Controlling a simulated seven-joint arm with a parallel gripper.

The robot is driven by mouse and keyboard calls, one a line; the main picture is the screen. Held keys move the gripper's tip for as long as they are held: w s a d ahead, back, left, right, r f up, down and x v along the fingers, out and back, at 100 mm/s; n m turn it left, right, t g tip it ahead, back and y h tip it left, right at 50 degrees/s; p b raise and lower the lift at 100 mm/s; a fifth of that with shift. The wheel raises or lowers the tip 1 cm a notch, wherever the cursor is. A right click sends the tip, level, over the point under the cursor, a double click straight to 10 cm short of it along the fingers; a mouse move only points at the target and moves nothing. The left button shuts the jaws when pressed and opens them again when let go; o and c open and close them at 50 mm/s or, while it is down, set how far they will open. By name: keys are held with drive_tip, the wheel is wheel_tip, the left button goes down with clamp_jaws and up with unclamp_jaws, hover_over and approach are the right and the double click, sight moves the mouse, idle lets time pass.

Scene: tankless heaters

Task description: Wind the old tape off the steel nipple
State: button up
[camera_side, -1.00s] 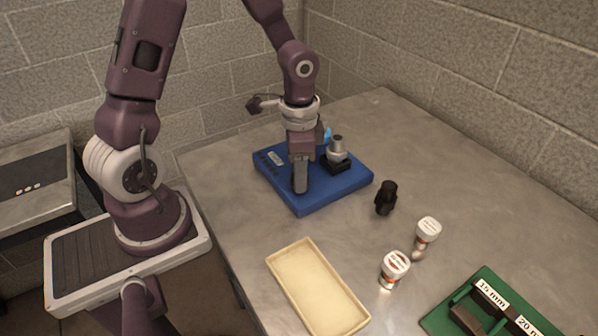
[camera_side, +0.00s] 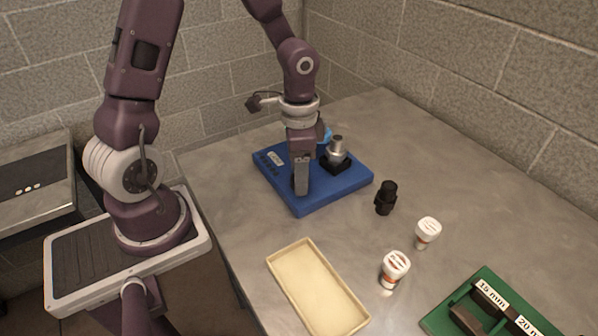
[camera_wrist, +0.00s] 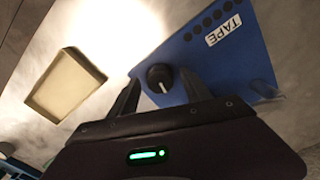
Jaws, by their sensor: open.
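The steel nipple (camera_side: 337,146) stands upright in a black holder on the blue board (camera_side: 335,186). A paler band shows low on the nipple, but I cannot tell whether it is tape. My gripper (camera_side: 301,190) points down over the board, to the left of and nearer the camera than the nipple. In the wrist view my gripper (camera_wrist: 160,88) is open, with a black knob (camera_wrist: 160,76) bearing a white mark between its fingertips. I cannot tell whether the fingers touch the knob.
A light-blue part (camera_side: 327,136) shows behind my gripper. A cream tray (camera_side: 316,290), a black fitting (camera_side: 386,198), two white-capped containers (camera_side: 427,232) (camera_side: 394,268) and a green rack (camera_side: 490,308) stand nearer the camera.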

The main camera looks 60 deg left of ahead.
wheel_tip(320, 180, up, 7)
drive_tip(key=shift+f, duration=0.2)
drive_tip(key=s+d+r+n+t, duration=0.2)
drive_tip(key=s+r, duration=0.4)
drive_tip(key=s, duration=0.1)
drive_tip(key=s+d+r+n+t, duration=0.2)
drive_tip(key=s+r+n+t, duration=0.1)
drive_tip(key=s+r, duration=0.3)
drive_tip(key=shift+s+d+r+t, duration=0.3)
drive_tip(key=shift+s+d+r, duration=0.1)
drive_tip(key=shift+s, duration=0.25)
